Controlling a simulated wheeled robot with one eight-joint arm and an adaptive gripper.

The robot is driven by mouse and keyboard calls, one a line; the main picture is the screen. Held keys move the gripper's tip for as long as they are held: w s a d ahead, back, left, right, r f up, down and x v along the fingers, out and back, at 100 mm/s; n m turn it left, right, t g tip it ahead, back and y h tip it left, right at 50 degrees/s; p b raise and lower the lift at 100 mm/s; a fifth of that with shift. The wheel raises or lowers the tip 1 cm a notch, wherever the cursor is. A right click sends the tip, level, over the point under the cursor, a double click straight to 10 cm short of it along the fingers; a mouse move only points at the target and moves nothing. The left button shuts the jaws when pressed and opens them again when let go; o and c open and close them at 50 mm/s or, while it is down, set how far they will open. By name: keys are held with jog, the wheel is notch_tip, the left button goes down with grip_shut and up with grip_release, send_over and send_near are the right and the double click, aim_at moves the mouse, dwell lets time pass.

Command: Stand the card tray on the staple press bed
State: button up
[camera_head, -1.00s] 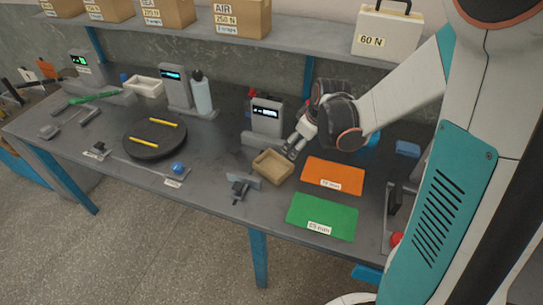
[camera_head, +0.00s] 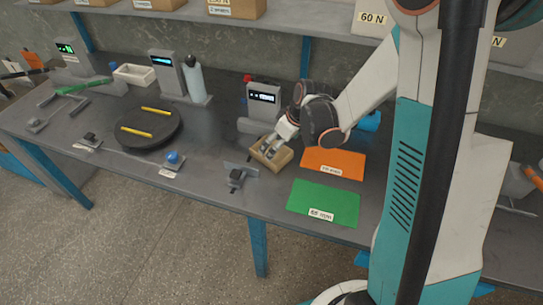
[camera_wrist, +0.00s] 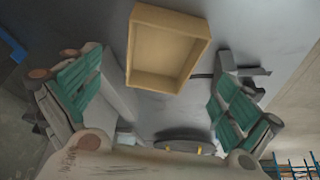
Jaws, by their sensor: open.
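The card tray (camera_head: 264,162) is a shallow, open tan box on the grey bench, left of the orange mat. It looks empty and also shows at the top of the wrist view (camera_wrist: 165,22). My gripper (camera_head: 270,146) is over the tray, with its fingertips at or just above it. In the wrist view my gripper (camera_wrist: 158,95) is open, its teal-padded fingers wide apart either side of the tray's lower end. Contact cannot be told. I cannot clearly make out the staple press bed; my arm hides part of the bench's right side.
An orange mat (camera_head: 334,163) and a green mat (camera_head: 323,203) lie right of the tray. A small dark fixture (camera_head: 237,176) stands close on its left. A grey display unit (camera_head: 263,98) is behind it. A black turntable (camera_head: 150,128) with yellow strips is further left.

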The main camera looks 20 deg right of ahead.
jog(key=b+x, duration=0.1)
jog(key=x, duration=0.1)
jog(key=b+x, duration=0.1)
jog(key=x, duration=0.1)
jog(key=shift+s+f, duration=0.1)
jog(key=shift+f, duration=0.3)
jog(key=c, duration=1.1)
jog(key=shift+c, duration=0.2)
jog(key=shift+r, duration=0.15)
notch_tip(320, 180, up, 20)
jog(key=p, duration=0.7)
jog(key=m+h, duration=0.2)
jog(key=m, duration=0.4)
send_near(275, 159)
jog(key=r, duration=0.1)
jog(key=s+a+r, duration=0.1)
jog(key=shift+s+r+t, duration=0.2)
jog(key=shift+r+t, duration=0.1)
